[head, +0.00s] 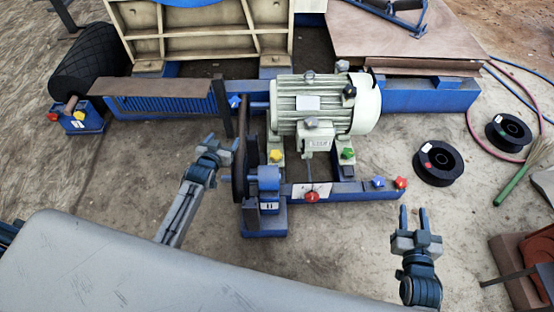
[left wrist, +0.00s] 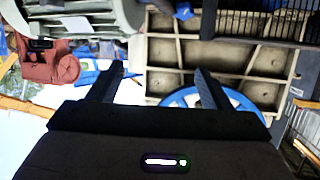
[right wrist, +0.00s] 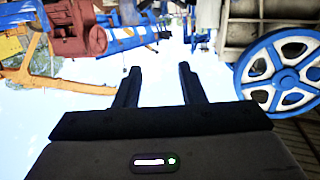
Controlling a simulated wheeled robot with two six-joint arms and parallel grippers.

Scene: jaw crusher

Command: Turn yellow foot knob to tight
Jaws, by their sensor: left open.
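The yellow foot knob (head: 275,156) sits at the foot of the pale motor (head: 325,103), on its left side in the head view. My left gripper (head: 224,141) is open and empty, left of the yellow knob and apart from it, with the dark wheel (head: 241,150) between them. In the left wrist view its spread fingers (left wrist: 158,85) hold nothing. My right gripper (head: 413,209) is open and empty, low at the right in front of the blue base rail. Its fingers (right wrist: 158,82) stand apart in the right wrist view. The yellow knob does not show clearly in either wrist view.
A green knob (head: 347,153) is on the motor's other foot. A red knob (head: 311,197), a blue knob (head: 378,181) and another red knob (head: 400,183) sit along the rail. Black spools (head: 438,162) lie at right.

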